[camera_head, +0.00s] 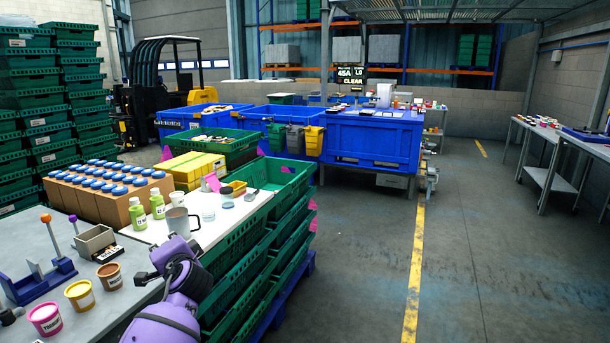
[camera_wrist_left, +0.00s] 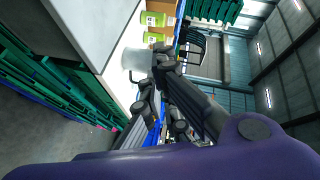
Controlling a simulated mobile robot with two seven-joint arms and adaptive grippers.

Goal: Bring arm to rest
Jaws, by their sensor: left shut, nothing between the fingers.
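My left arm (camera_head: 165,318), purple with dark joints, rises from the bottom of the head view. My left gripper (camera_head: 148,276) is at the front edge of the work table, close in front of a grey mug (camera_head: 180,224). Its dark fingers also show in the left wrist view (camera_wrist_left: 150,92), where they are shut and empty. The mug also shows there (camera_wrist_left: 135,62), with two green bottles (camera_wrist_left: 153,20) beyond it. I cannot tell whether the fingers touch the mug or only overlap it in the view.
Cartons with blue-lidded jars (camera_head: 95,208) and small tubs (camera_head: 80,293) stand on the tables to the left. Green crates (camera_head: 285,178) are stacked right of the mug. Blue bins (camera_head: 375,135) stand behind. The floor (camera_head: 480,240) to the right is clear.

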